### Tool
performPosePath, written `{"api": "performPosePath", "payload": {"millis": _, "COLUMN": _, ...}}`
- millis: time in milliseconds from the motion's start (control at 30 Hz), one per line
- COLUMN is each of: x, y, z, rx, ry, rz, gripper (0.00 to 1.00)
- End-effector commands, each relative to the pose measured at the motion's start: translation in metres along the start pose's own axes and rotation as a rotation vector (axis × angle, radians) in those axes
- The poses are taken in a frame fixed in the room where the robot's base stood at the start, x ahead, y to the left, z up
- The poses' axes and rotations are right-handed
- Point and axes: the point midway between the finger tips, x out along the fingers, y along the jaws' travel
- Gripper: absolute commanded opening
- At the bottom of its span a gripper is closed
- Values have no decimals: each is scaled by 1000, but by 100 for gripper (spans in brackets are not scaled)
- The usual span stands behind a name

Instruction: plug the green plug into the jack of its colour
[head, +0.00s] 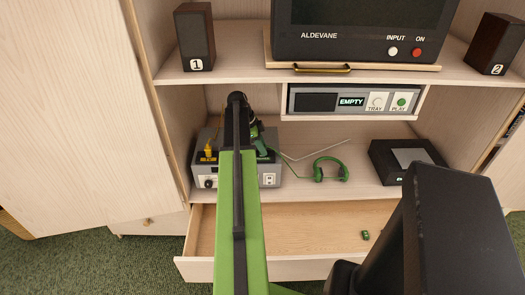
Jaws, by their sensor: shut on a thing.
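My gripper (256,128) is at the end of my arm, above the right part of a grey jack box (268,170) on the middle shelf. It appears shut on the green plug (262,145), which is small and partly hidden by the arm. A yellow plug (208,149) stands upright in the box's top at the left, by a black label strip. The arm hides the middle of the box top. The green jack cannot be made out, nor whether the plug touches the box.
Green headphones (330,169) lie right of the box, and a dark device (408,160) stands farther right. A player unit (350,101) hangs above under the television shelf. An open drawer (310,222) below holds a small green object (365,235).

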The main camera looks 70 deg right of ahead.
Motion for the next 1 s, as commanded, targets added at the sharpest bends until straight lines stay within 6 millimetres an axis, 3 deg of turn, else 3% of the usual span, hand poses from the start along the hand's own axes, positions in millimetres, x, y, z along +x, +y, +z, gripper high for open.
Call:
{"api": "performPosePath", "payload": {"millis": 200, "x": 4, "y": 0, "z": 1, "rx": 1, "ry": 0, "rz": 0, "gripper": 0}}
{"api": "performPosePath", "payload": {"millis": 233, "x": 2, "y": 0, "z": 0, "rx": 1, "ry": 0, "rz": 0, "gripper": 31}}
{"api": "performPosePath", "payload": {"millis": 367, "x": 2, "y": 0, "z": 0, "rx": 1, "ry": 0, "rz": 0, "gripper": 48}}
{"api": "performPosePath", "payload": {"millis": 767, "x": -4, "y": 0, "z": -2, "rx": 1, "ry": 0, "rz": 0, "gripper": 49}}
{"api": "performPosePath", "payload": {"millis": 1000, "x": -44, "y": 0, "z": -4, "rx": 0, "ry": 0, "rz": 0, "gripper": 49}}
